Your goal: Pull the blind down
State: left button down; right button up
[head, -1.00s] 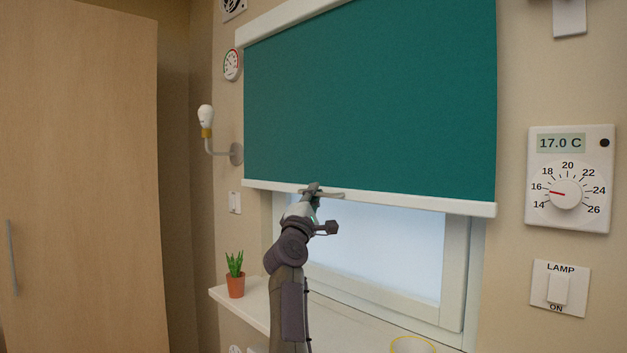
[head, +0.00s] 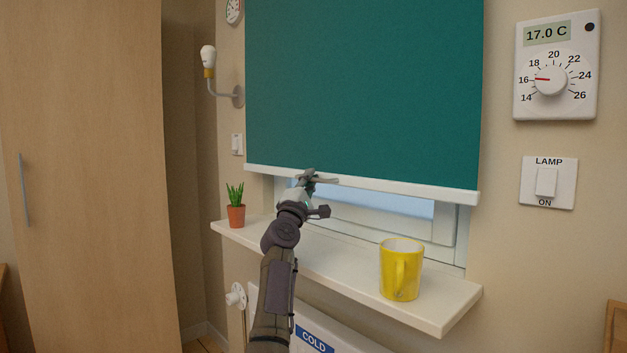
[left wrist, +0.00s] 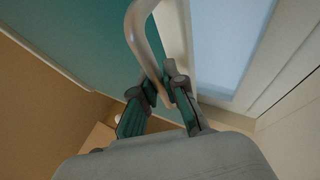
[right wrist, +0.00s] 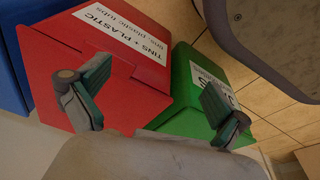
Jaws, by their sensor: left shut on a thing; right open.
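The green blind (head: 365,85) covers most of the window in the head view. Its white bottom bar (head: 420,190) hangs a little above the sill, with a strip of window glass (head: 385,205) showing below. My left gripper (head: 312,178) is at the bar, left of its middle. In the left wrist view the gripper (left wrist: 162,92) is shut on a curved grey handle (left wrist: 143,35) at the blind's bottom edge. The green fabric (left wrist: 90,50) and window show beside it. My right gripper (right wrist: 155,95) is open and empty, above a red bin (right wrist: 125,60) and a green bin (right wrist: 190,110).
A yellow mug (head: 401,270) and a potted plant (head: 236,208) stand on the white sill (head: 345,262). A wall lamp (head: 209,62) is left of the blind. A thermostat (head: 556,70) and lamp switch (head: 547,182) are on the right wall. A wardrobe (head: 85,150) stands at the left.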

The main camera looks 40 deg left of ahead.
pick_arm(q)
notch_tip(320, 180, down, 6)
jog(key=b, duration=0.4)
pick_arm(e)
jog(key=w+r+t, duration=0.1)
jog(key=w+r, duration=0.2)
jog(key=r, duration=1.2)
jog(key=shift+a+r, duration=0.15)
jog(key=shift+r, duration=0.2)
pick_arm(q)
jog(key=shift+d+f, duration=0.1)
jog(key=c, duration=1.5)
grip_release()
jog(key=shift+d, duration=0.1)
jog(key=v, duration=1.2)
jog(key=shift+w, duration=0.1)
